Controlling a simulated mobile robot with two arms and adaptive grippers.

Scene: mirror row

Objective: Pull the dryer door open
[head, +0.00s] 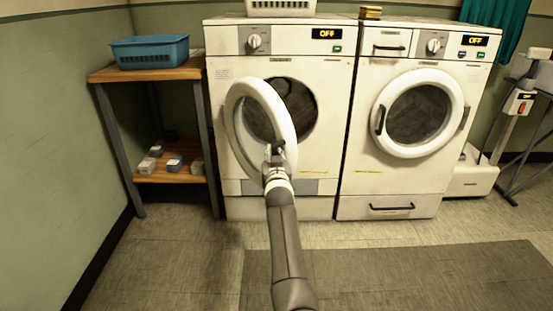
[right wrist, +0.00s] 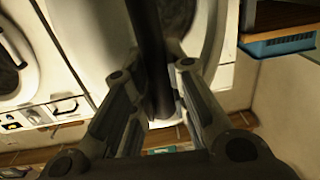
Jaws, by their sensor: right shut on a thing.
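The dryer (head: 340,100) is the left white machine in the head view, its panel reading OFF. Its round white door (head: 236,120) stands partly open, swung out from the front toward me. The dark drum opening (head: 305,105) shows behind and to the right of the door. My right gripper (head: 277,155) is at the door's free edge, shut on the dark door handle (right wrist: 152,45). In the right wrist view the handle bar runs between the two fingers (right wrist: 155,105). The arm hides part of the door's lower edge. My left gripper is not in view.
A second white machine (head: 355,150) with a closed round door stands close on the right. A wooden shelf (head: 100,76) with a blue basket (head: 150,52) stands on the left by the wall. A dark mat (head: 420,275) lies on the floor in front.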

